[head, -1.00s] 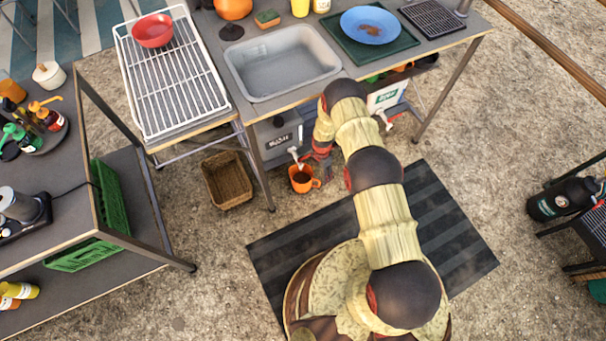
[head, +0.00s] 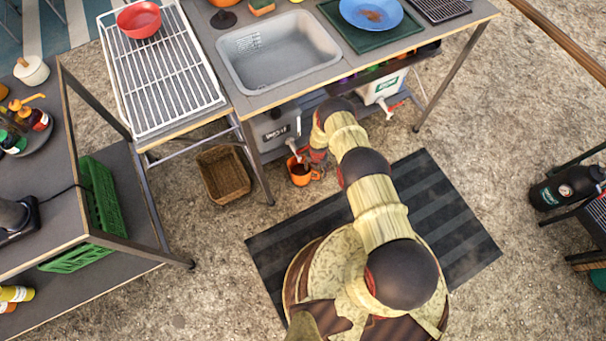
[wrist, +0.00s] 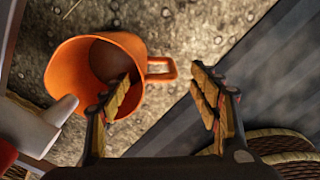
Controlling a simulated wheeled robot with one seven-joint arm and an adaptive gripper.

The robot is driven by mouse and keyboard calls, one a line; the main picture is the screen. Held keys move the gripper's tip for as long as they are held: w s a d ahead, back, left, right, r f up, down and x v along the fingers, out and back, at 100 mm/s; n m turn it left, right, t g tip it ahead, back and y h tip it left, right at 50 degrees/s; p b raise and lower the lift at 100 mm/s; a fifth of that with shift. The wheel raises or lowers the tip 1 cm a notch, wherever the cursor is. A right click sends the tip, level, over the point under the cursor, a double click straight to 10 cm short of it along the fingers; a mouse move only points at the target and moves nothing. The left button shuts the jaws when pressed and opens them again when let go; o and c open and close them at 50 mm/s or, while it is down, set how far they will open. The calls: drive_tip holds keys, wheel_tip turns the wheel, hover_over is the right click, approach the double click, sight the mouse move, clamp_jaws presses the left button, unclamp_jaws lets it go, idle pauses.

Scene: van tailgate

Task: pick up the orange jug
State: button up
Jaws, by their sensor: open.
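The orange jug (head: 299,179) stands on the gravel under the tap of a grey container, below the counter. In the wrist view the jug (wrist: 68,78) shows its open mouth, with its handle (wrist: 163,69) pointing right. My gripper (wrist: 163,98) is open and empty. Its left finger overlaps the jug's mouth near the right wall, and its right finger is beyond the handle. I cannot tell whether the left finger is inside the jug or above it. In the head view my gripper (head: 317,163) is at the jug's right side, small and partly hidden by my arm.
A white tap (wrist: 45,125) is close to the jug on the left. The grey container (head: 273,130) is behind it. A wicker basket (head: 223,175) and a table leg are to the left. A dark striped mat (head: 440,215) lies on the right. The counter (head: 350,72) overhangs.

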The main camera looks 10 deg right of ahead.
wheel_tip(320, 180, down, 2)
drive_tip(key=shift+f+b, duration=0.25)
drive_tip(key=shift+b, duration=0.1)
drive_tip(key=shift+c, duration=0.3)
drive_tip(key=c, duration=1.5)
drive_tip(key=shift+r, duration=0.1)
clamp_jaws()
